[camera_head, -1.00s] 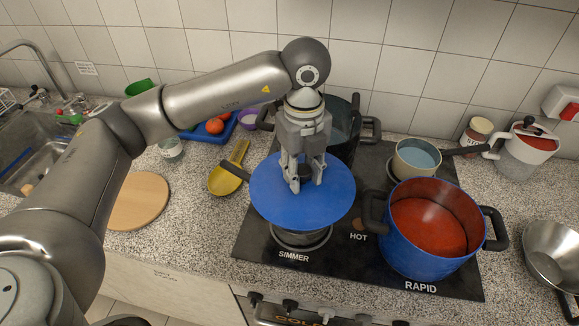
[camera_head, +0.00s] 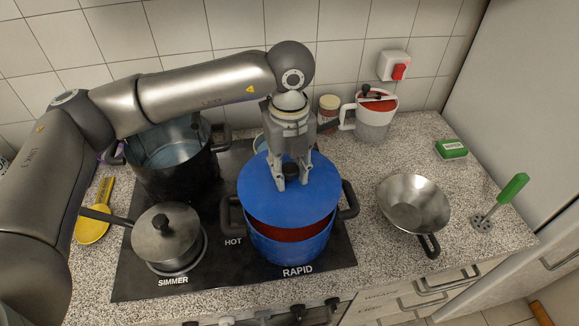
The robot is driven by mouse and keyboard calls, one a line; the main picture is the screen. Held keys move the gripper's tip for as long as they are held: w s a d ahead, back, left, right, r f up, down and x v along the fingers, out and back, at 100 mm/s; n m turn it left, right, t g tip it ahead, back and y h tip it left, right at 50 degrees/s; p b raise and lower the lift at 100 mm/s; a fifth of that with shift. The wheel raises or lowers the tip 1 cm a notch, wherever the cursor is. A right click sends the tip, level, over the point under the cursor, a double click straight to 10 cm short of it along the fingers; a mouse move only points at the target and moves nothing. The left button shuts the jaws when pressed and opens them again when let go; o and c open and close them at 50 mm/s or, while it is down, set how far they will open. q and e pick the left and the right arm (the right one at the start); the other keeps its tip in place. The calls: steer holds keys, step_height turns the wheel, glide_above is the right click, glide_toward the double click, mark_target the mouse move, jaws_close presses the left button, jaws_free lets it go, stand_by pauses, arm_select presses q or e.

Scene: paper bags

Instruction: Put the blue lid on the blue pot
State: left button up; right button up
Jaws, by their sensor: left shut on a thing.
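The blue lid (camera_head: 268,203) is a flat disc with a dark knob. My left gripper (camera_head: 291,178) is shut on that knob and holds the lid over the blue pot (camera_head: 292,248). The pot stands on the hob at the RAPID label, with a black handle on each side. A strip of its red inside shows between the lid's front edge and the pot's front rim. The lid hides the rest of the opening, and I cannot tell whether it touches the back rim. My right gripper is not in view.
A lidded steel saucepan (camera_head: 160,243) stands left of the blue pot, and a large dark pot (camera_head: 165,165) is behind it. A metal bowl-shaped pan (camera_head: 410,208) lies to the right. A white-and-red jug (camera_head: 374,120) and a jar (camera_head: 328,109) stand behind.

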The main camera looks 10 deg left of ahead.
mark_target(289, 187)
arm_select(q)
steer(key=shift+a+f, duration=0.1)
steer(key=shift+f, duration=0.6)
step_height(289, 187, down, 3)
steer(key=shift+f+b, duration=0.2)
steer(key=shift+b, duration=1.05)
steer(key=shift+f, duration=0.25)
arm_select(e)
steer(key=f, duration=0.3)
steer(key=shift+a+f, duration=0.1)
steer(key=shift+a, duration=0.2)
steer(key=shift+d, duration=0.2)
arm_select(q)
steer(key=shift+b, duration=0.65)
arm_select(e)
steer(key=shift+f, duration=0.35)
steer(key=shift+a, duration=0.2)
arm_select(q)
steer(key=shift+f+b, duration=0.6)
steer(key=shift+b, duration=0.4)
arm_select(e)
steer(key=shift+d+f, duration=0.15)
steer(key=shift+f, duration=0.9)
arm_select(q)
steer(key=o, duration=1.2)
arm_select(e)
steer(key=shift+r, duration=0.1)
